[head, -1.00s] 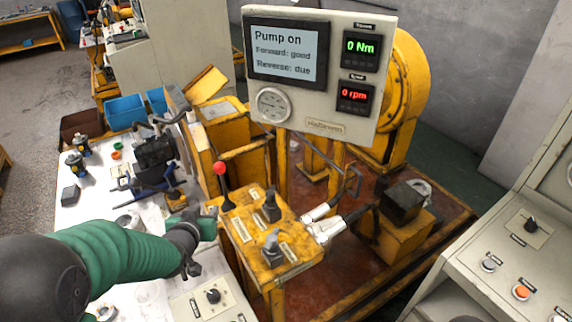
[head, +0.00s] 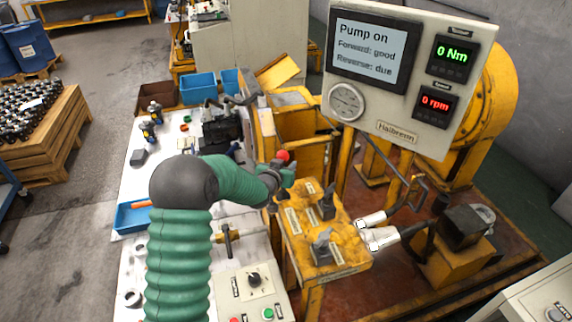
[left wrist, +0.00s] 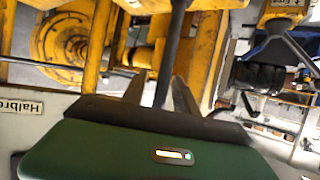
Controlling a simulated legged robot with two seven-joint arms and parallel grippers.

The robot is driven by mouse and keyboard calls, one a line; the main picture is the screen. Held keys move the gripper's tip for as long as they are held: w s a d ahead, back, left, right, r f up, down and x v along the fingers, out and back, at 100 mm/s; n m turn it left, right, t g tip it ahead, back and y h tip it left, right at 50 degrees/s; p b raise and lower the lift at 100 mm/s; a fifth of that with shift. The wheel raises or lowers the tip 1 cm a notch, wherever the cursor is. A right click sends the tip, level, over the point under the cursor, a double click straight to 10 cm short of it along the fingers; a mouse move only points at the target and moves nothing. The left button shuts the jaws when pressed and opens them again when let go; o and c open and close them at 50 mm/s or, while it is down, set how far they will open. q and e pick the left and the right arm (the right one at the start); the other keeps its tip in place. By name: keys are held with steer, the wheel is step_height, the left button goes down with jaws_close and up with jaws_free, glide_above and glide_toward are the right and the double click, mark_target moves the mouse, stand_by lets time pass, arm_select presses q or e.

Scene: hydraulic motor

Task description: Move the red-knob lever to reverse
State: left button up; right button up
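The red knob (head: 283,156) tops a lever at the far left corner of the yellow control box (head: 318,238). My left gripper (head: 282,174) is at the lever, just below the knob, and partly hides it. In the left wrist view, a dark lever shaft (left wrist: 174,48) runs between the two fingers of my left gripper (left wrist: 160,92). The fingers stand apart with gaps beside the shaft, so the gripper looks open around it. The display (head: 367,50) reads "Pump on", "Forward: good", "Reverse: due". My right gripper is not in view.
Green 0 Nm and red 0 rpm readouts (head: 435,105) sit beside the display. White hose fittings (head: 378,236) lie right of the box. A white bench (head: 140,185) with blue bins (head: 197,88) is at left.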

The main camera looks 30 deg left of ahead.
arm_select(q)
steer(key=shift+w+a+f, duration=0.2)
steer(key=shift+w+f, duration=0.05)
steer(key=shift+w, duration=0.15)
steer(key=shift+d+r, duration=0.1)
steer(key=shift+d, duration=0.05)
steer(key=c, duration=0.5)
jaws_close()
steer(key=shift+s, duration=0.1)
stand_by(0.4)
